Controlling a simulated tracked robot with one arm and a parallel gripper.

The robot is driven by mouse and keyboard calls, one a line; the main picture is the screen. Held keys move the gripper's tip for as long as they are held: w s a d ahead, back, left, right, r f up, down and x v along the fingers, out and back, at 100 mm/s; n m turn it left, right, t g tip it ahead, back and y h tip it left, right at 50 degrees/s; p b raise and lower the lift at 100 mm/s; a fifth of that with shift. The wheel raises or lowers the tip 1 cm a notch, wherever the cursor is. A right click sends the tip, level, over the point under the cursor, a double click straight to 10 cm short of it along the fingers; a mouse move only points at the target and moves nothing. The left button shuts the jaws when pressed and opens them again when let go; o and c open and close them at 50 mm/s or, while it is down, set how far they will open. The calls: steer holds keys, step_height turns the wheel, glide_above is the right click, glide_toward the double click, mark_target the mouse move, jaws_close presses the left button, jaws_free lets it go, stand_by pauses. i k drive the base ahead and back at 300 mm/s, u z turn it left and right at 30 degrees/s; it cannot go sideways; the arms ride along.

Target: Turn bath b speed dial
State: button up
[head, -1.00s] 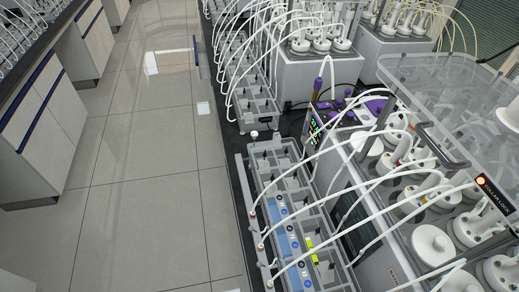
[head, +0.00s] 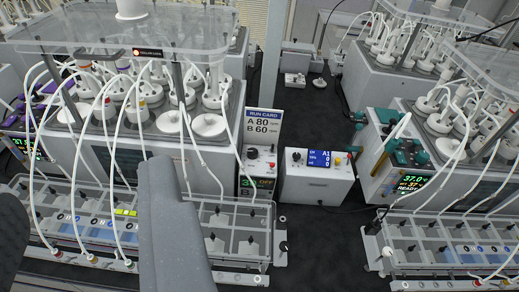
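A large water bath with white-capped reactors and a clear cover (head: 120,30) fills the left half. At its right end is a control panel with a black round knob (head: 253,152) and a small red part below it. Under the knob is a dark display (head: 256,186) with green digits and the word OFF, too small to read fully. I cannot tell which bath or dial is labelled B. A second bath (head: 470,85) stands at the right, its green-lit display (head: 412,184) reading about 37.0. My gripper is not visible. A grey part of my arm crosses the lower middle.
A white run card (head: 263,122) reads A 80, B 60. A white box (head: 318,175) with a blue screen and buttons stands right of the knob panel. Clear tube racks (head: 225,225) line the front. Dark bench (head: 325,225) lies bare between the racks.

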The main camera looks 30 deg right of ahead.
mark_target(252, 154)
steer(key=u, duration=0.05)
steer(key=i, duration=1.05)
steer(key=u, duration=0.5)
